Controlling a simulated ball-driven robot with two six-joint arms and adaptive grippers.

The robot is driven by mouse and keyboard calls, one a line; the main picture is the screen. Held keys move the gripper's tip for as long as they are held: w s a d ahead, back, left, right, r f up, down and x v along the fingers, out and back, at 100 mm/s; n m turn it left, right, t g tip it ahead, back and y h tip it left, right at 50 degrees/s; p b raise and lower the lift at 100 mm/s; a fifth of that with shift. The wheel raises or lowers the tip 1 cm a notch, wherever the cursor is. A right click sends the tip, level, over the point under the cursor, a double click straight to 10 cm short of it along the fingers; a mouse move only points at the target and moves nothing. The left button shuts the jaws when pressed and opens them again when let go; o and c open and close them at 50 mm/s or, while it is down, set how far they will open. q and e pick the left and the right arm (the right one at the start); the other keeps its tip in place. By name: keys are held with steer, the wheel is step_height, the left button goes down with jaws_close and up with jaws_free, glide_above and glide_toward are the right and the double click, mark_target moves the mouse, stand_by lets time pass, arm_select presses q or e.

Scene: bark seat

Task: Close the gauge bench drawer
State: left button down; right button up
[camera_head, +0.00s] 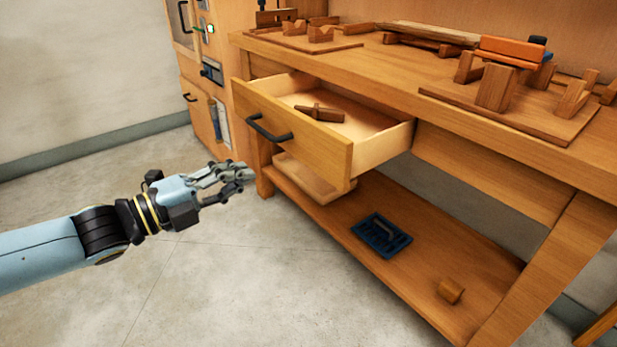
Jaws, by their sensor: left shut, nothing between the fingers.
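The gauge bench drawer (290,139) stands pulled out from under the wooden bench top (410,85). Its front has a dark bar handle (268,130). A small wooden piece (319,112) lies inside the drawer. My left gripper (246,173) is shut and empty. In the picture it is just below and left of the drawer front, apart from the handle. Whether it touches the drawer front's lower part I cannot tell, but a gap seems to show. My right gripper is not in view.
A lower shelf (400,262) holds a blue tray (381,235), a shallow wooden tray (306,182) and a wooden block (449,291). Wooden jigs and an orange-topped piece (512,48) sit on the bench top. A wooden cabinet (204,108) stands left. The floor in front is clear.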

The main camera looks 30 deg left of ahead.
arm_select(q)
steer(key=b, duration=0.3)
glide_toward(316, 148)
steer(key=x, duration=0.5)
steer(key=shift+w+d+p, duration=0.1)
steer(key=shift+w+p, duration=0.25)
steer(key=shift+w, duration=0.05)
steer(key=shift+x, duration=0.75)
steer(key=shift+f, duration=0.1)
